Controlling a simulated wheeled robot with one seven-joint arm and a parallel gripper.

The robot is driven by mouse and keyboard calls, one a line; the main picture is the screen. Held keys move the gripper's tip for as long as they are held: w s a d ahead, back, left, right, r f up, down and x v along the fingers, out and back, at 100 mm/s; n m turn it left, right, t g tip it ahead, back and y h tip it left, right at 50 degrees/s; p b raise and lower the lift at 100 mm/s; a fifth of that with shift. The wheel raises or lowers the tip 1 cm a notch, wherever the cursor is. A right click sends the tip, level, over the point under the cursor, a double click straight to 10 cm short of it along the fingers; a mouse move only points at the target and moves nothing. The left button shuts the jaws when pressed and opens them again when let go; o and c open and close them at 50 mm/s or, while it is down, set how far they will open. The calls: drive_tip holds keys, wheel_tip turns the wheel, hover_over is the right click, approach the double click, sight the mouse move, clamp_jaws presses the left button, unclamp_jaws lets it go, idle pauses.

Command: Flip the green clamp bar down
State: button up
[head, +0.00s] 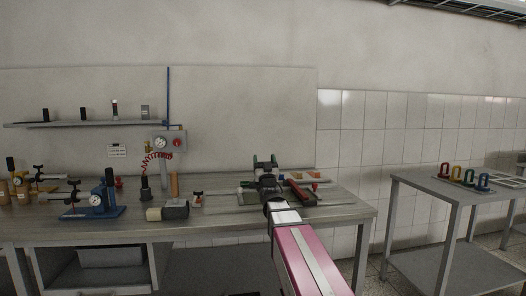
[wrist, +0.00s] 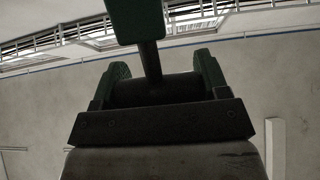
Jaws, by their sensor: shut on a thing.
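In the wrist view, a green block (wrist: 137,20) at the top edge, likely part of the green clamp bar, joins a dark rod (wrist: 152,62) that slants down to a dark crosspiece (wrist: 150,92). My gripper (wrist: 163,72) shows as two green-edged fingers on either side of that crosspiece, above a dark plate with screws. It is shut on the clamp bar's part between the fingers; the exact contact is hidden. In the head view, my gripper (head: 265,162) is over the right part of the workbench, and dark green parts there are too small to tell apart.
A side table (head: 420,186) with coloured U-shaped pieces stands at the right. The wall is behind.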

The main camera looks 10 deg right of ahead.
drive_tip(key=s+f+t, duration=0.1)
drive_tip(key=s+f, duration=0.3)
drive_tip(key=f, duration=0.4)
drive_tip(key=shift+s+t, duration=0.15)
drive_tip(key=shift+t, duration=0.15)
drive_tip(key=shift+r, duration=0.1)
drive_tip(key=o, duration=1.3)
drive_tip(key=shift+s, duration=0.1)
